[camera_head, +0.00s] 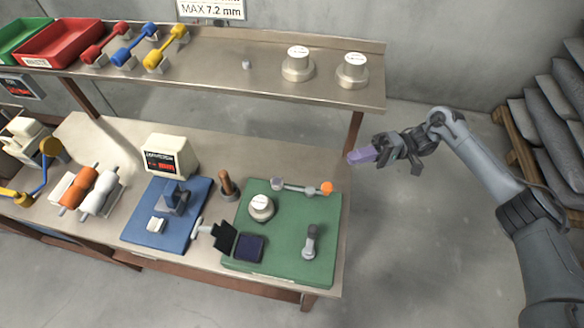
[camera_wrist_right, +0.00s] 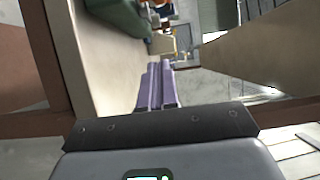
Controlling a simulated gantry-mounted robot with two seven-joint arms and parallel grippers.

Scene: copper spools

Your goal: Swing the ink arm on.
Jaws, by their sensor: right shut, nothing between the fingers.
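My right gripper (camera_head: 362,156) is in the air just off the right end of the bench, with its purple fingers together and nothing between them. The shut fingers also show in the right wrist view (camera_wrist_right: 156,88). On the green mat (camera_head: 300,262) lies a grey bar with an orange knob (camera_head: 326,188) at its right end. At the far left stands a blue lever (camera_head: 44,172) with a yellow top, beside orange and white rollers (camera_head: 90,190). I cannot tell which of these is the ink arm. My left gripper is not in view.
The green mat also holds a white-topped weight (camera_head: 261,207), a dark pad (camera_head: 248,248) and a grey upright lever (camera_head: 311,240). A blue mat (camera_head: 140,232) and a display box (camera_head: 171,155) stand left. A shelf (camera_head: 220,72) overhangs the back. Sacks (camera_head: 555,110) are at right.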

